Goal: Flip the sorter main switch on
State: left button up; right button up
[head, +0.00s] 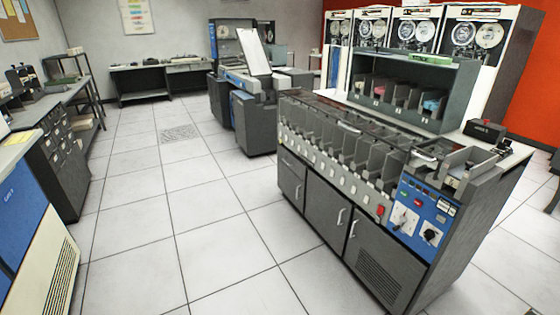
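The card sorter (330,233) is a long dark grey machine in the right half of the head view, with a row of card pockets along its upper side. A blue control panel (424,216) is on its near right end. The panel carries a light plate with a dial or switch (404,219), a black knob (430,236), and small red and green buttons or lamps. A small red part (380,210) sits just left of the panel. I cannot tell which of these is the main switch, nor its position. Neither gripper is in view.
A wide tiled floor (215,235) is clear left of the sorter. A blue and white cabinet (40,255) and grey drawers (66,150) line the left side. Another grey machine (254,115) stands behind the sorter. Tape drives (465,45) and a pigeonhole rack (445,80) are at the back right.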

aim_at(380, 210)
jog(key=i+j+z, duration=0.65)
jog(key=i+j, duration=0.1)
jog(key=j, duration=0.05)
